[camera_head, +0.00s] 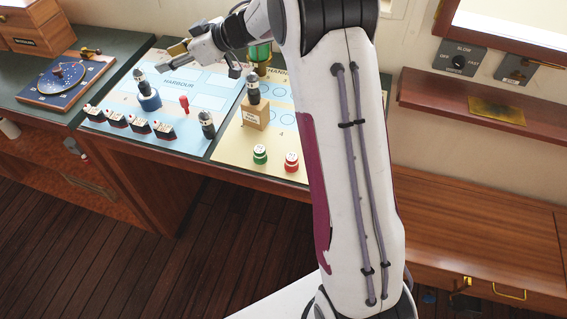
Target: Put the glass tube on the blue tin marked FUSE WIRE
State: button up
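The blue tin (149,102) stands on the light blue HARBOUR chart on the desk, and its marking is too small to read. A small black-and-white upright piece (140,82) shows at its top. My gripper (174,53) is above the chart, up and to the right of the tin and apart from it. I cannot tell whether this is a held glass tube or part of the gripper. No glass tube can be made out clearly elsewhere.
A cardboard box (256,117) with a dark piece on it, another dark piece (207,125), a red peg (184,104) and several small dark-and-white blocks (115,119) stand around the tin. Green (260,154) and red (291,161) pots stand at the front. A green lantern (260,52) stands behind.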

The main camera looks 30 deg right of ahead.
jog(key=d+r+m+t+h, duration=0.2)
jog(key=d+r+t+h, duration=0.1)
jog(key=r, duration=0.5)
jog(key=s+d+r+m+t+h, duration=0.1)
jog(key=s+d+r+m+h, duration=0.5)
jog(key=s+d+r, duration=0.4)
jog(key=s+d+f+m+g+h, duration=0.1)
jog(key=s+f+g, duration=0.15)
jog(key=s, duration=0.65)
jog(key=s+f+m+g+h, duration=0.1)
jog(key=s+f+h, duration=0.15)
jog(key=s, duration=0.75)
jog(key=s+a+f+g+y, duration=0.1)
jog(key=s+a+f+g, duration=0.1)
jog(key=s, duration=0.7)
jog(key=s+a+f+g+y, duration=0.1)
jog(key=s+a+f+y, duration=0.1)
jog(key=s+a+f, duration=0.2)
jog(key=s+f, duration=0.3)
jog(key=s, duration=0.1)
jog(key=shift+s+a+g, duration=0.2)
jog(key=shift+s+g, duration=0.15)
jog(key=shift+s, duration=0.05)
